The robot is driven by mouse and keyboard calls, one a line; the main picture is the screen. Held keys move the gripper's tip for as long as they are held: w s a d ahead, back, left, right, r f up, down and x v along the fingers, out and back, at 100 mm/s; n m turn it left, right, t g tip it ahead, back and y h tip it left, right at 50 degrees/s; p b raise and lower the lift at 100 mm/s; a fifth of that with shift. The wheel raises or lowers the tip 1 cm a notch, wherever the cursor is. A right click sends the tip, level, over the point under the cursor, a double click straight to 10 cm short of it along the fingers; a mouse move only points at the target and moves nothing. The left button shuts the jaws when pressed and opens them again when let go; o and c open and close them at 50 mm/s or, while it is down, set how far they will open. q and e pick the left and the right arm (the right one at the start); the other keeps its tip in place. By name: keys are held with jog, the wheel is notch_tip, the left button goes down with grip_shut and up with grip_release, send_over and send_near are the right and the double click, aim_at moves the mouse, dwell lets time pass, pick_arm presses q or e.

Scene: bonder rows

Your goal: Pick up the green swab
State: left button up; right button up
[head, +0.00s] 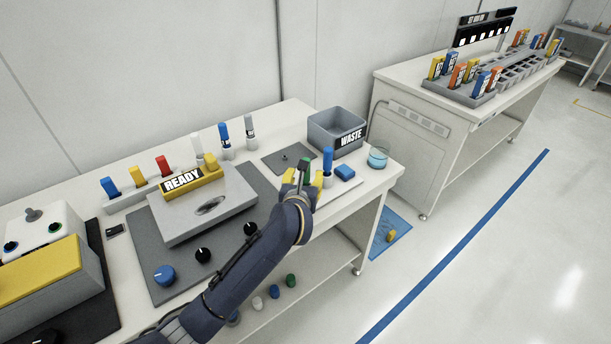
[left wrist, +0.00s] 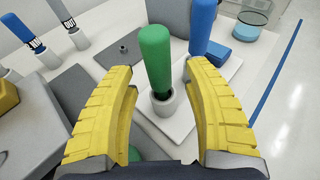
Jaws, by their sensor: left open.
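The green swab (left wrist: 156,58) stands upright in a small grey holder (left wrist: 164,102) on a white plate (left wrist: 185,118). In the head view only part of the green swab (head: 307,164) shows behind my left gripper (head: 303,176). In the left wrist view my left gripper (left wrist: 160,78) is open, with one yellow finger on each side of the swab and visible gaps between. The swab's top extends beyond the fingertips in the picture. My right gripper is not in view.
A blue swab (head: 328,160) stands close to the right of the green one, with a blue block (head: 345,172) and a glass of blue liquid (head: 378,157) beyond. The grey WASTE bin (head: 326,125) stands behind. The yellow READY block (head: 193,182) is at left.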

pick_arm(q)
jog(key=shift+x, duration=1)
grip_shut()
